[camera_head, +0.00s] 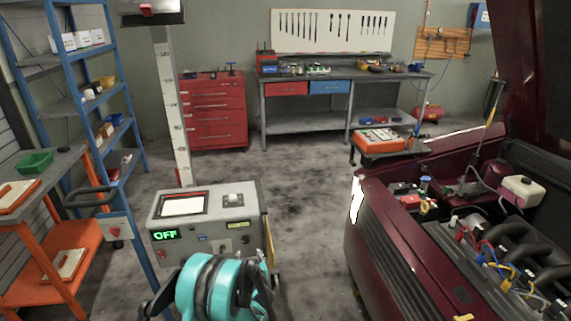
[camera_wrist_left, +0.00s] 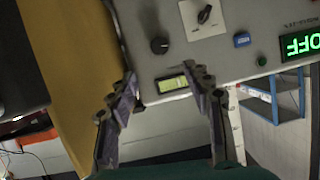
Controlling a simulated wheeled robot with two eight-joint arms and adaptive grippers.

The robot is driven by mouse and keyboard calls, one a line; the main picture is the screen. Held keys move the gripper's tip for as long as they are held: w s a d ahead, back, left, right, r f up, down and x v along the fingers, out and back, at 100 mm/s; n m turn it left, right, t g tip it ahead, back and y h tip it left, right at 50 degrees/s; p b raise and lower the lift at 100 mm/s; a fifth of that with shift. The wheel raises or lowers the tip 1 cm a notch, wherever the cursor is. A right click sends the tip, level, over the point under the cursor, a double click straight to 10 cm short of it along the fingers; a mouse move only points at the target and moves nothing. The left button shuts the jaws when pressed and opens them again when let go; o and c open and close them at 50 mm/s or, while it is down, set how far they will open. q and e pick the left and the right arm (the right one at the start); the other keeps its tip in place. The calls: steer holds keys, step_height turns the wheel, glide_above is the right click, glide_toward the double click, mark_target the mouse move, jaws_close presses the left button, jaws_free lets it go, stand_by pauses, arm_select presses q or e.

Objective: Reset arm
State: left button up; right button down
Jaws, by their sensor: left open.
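My left arm shows as teal and dark parts (camera_head: 222,287) at the bottom middle of the head view, just in front of the grey control console (camera_head: 208,218). In the left wrist view my left gripper (camera_wrist_left: 166,88) is open, its two dark fingers spread with nothing between them. The fingers are in front of the console panel, which appears upside down. A small lit yellow display (camera_wrist_left: 172,84), a black knob (camera_wrist_left: 159,45) and a rotary switch (camera_wrist_left: 204,14) show there. The green display (camera_wrist_left: 302,42) reads OFF. I cannot tell whether the fingers touch the panel. My right gripper is not in view.
A dark red car with its hood open (camera_head: 425,245) stands at the right. An orange cart (camera_head: 62,238) and blue shelves (camera_head: 68,105) stand at the left. A red tool cabinet (camera_head: 212,112) and a workbench (camera_head: 335,80) are at the back. Open floor (camera_head: 310,190) lies between.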

arm_select(q)
steer(key=s+a+r+g+h, duration=0.1)
steer(key=s+a+r+g, duration=0.15)
steer(key=s+r, duration=1.15)
steer(key=s+d+r+m+g+h, duration=0.1)
steer(key=s+d+h, duration=0.1)
steer(key=s, duration=0.9)
steer(key=s+d+r+m+g+h, duration=0.1)
steer(key=s+d+m+g, duration=0.1)
steer(key=s, duration=1)
steer(key=shift+s+d+r+h, duration=0.15)
steer(key=shift+d+r+h, duration=0.1)
steer(key=shift+r+h, duration=0.15)
